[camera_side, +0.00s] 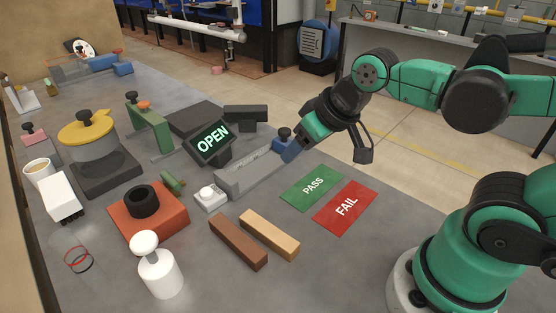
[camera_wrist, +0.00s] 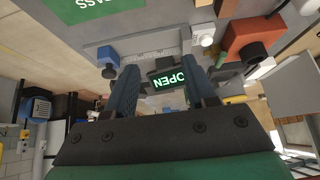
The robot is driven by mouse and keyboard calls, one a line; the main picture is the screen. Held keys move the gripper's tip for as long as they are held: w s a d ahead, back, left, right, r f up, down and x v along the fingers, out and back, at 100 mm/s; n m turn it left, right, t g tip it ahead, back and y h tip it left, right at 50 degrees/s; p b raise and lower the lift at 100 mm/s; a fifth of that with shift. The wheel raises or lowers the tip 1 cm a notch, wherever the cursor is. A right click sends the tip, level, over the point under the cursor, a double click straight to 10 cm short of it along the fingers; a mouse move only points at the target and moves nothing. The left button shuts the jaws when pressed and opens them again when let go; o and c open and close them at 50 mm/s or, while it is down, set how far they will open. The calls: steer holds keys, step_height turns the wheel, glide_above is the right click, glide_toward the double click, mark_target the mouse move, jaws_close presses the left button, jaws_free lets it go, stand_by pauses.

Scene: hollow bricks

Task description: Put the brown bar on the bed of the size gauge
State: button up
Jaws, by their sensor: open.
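The brown bar (camera_side: 238,243) lies flat on the grey table in the side view, just left of a lighter tan bar (camera_side: 270,235). The size gauge has a long grey bed (camera_side: 250,177), bare on top, with a blue slide (camera_side: 286,150) carrying a dark knob at its far right end. The bed also shows in the wrist view (camera_wrist: 140,47). My gripper (camera_wrist: 160,67) is open and empty, its two fingers apart. In the side view it is by the gauge's far end, near the blue slide, away from the brown bar.
A lit OPEN display (camera_side: 212,140) stands behind the gauge. A white button box (camera_side: 209,197) sits at its near end. Green PASS (camera_side: 313,186) and red FAIL (camera_side: 345,206) mats lie to the right. An orange block with a black ring (camera_side: 146,212) and a white bottle (camera_side: 159,272) stand left.

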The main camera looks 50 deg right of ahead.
steer(key=shift+s+d+f+t, duration=0.2)
steer(key=shift+d+t, duration=0.1)
steer(key=shift+d, duration=0.2)
steer(key=shift+c, duration=0.4)
steer(key=shift+a, duration=0.1)
steer(key=g, duration=0.7)
glide_above(236, 236)
steer(key=f, duration=0.4)
steer(key=d+f, duration=0.1)
steer(key=f, duration=0.1)
steer(key=shift+w+f, duration=0.1)
steer(key=shift+f, duration=0.2)
steer(key=shift+a+f, duration=0.45)
steer(key=shift+f, duration=2.8)
